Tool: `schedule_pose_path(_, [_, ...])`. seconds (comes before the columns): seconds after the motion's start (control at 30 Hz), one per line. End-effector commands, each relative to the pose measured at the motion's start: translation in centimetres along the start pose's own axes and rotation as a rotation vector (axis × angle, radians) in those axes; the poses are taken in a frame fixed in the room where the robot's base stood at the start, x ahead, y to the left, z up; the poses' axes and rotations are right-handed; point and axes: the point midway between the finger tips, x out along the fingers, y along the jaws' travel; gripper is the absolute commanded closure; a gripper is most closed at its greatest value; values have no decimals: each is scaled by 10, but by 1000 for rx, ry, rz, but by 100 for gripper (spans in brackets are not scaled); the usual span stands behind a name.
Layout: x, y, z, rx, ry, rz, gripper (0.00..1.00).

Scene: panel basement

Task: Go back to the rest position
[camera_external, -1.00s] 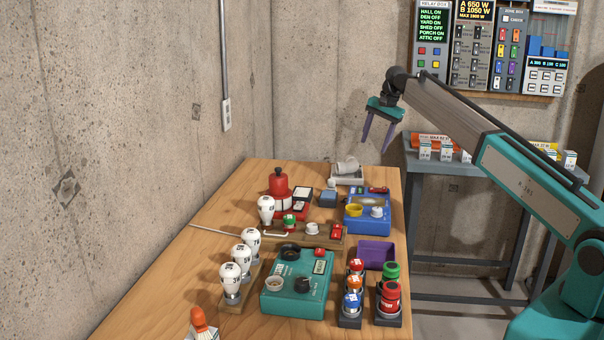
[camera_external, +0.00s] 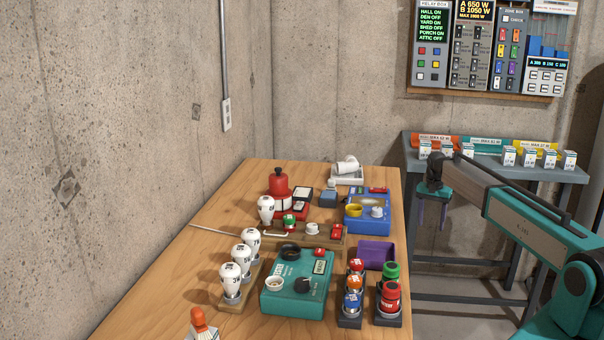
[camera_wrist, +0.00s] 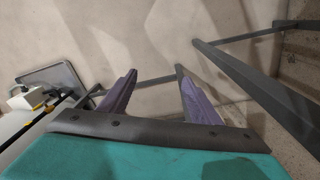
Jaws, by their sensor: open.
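My gripper (camera_external: 432,212) hangs with its purple fingers pointing down, to the right of the wooden workbench and in front of the grey side table (camera_external: 490,172). It is open and empty. In the wrist view my gripper (camera_wrist: 155,95) shows two purple fingers spread apart with nothing between them.
Small boxes and coloured bins stand on the side table. A panel board (camera_external: 480,92) hangs on the back wall.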

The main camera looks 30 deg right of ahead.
Motion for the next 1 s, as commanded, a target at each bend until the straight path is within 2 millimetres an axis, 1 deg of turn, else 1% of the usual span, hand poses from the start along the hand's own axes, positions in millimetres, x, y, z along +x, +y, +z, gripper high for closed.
schedule_pose_path(0.03, [14,3,19,-37,-13,11,43])
schedule_pose_path(0.27, [70,14,87,-197,-64,50,43])
schedule_pose_path(0.5, [120,37,157,-363,-119,87,43])
schedule_pose_path(0.77, [165,74,232,-540,-183,127,43])
schedule_pose_path(1.0, [197,116,297,-703,-245,159,43])
